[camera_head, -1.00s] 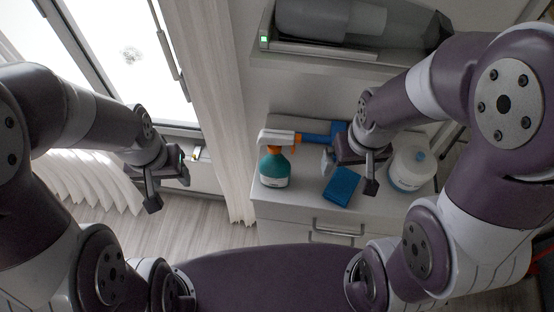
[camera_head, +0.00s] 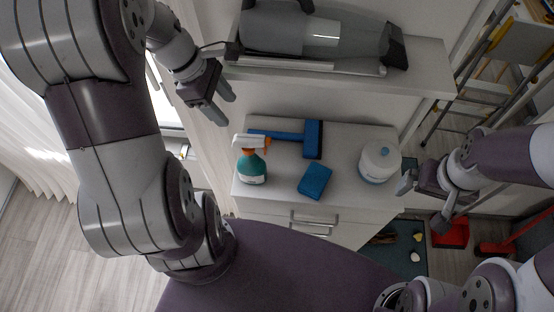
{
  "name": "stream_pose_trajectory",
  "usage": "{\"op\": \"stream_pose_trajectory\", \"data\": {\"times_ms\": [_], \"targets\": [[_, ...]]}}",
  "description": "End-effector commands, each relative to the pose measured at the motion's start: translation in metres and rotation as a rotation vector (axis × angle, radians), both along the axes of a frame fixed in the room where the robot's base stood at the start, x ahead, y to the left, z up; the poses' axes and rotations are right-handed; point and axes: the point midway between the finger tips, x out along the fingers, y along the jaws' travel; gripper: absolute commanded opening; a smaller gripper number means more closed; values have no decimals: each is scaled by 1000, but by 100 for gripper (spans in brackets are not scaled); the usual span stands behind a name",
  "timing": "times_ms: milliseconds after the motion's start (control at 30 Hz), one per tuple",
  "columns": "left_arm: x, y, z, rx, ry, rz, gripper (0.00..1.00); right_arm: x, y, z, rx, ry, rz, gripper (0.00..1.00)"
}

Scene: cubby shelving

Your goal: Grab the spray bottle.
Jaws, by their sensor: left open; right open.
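The spray bottle (camera_head: 252,167) stands upright on the left part of the white cabinet top. It has a green body, an orange collar and a white spray head. My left gripper (camera_head: 222,110) is open and empty, above and to the left of the bottle in the picture, apart from it. My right gripper (camera_head: 422,204) is open and empty, off the right side of the cabinet, far from the bottle.
A blue brush or squeegee (camera_head: 312,139), a blue sponge (camera_head: 315,180) and a white jug (camera_head: 379,164) share the cabinet top (camera_head: 345,141). A shelf above holds a grey vacuum cleaner (camera_head: 315,35). A ladder (camera_head: 470,95) and red dustpan (camera_head: 451,233) are at right.

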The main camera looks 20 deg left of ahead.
Motion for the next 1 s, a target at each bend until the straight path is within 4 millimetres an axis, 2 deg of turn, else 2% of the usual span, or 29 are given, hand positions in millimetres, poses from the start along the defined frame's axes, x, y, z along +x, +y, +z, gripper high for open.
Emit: {"op": "stream_pose_trajectory", "data": {"times_ms": [133,333,567,733,833,1000], "targets": [[-2,-7,-8,-21,37,52,55,0,0,0,0,0,0,100],[1,-24,-49,-21,40,54,55,0,0,2,0,0,0,100],[4,-35,-77,-19,38,53,55,0,0,5,0,0,0,100],[7,-47,-108,-18,36,52,55,0,0,7,0,-1,0,100],[8,-51,-117,-17,36,52,55,0,0,6,0,0,0,100],[8,-51,-117,-16,34,53,55,0,0,6,0,0,0,100]]}}
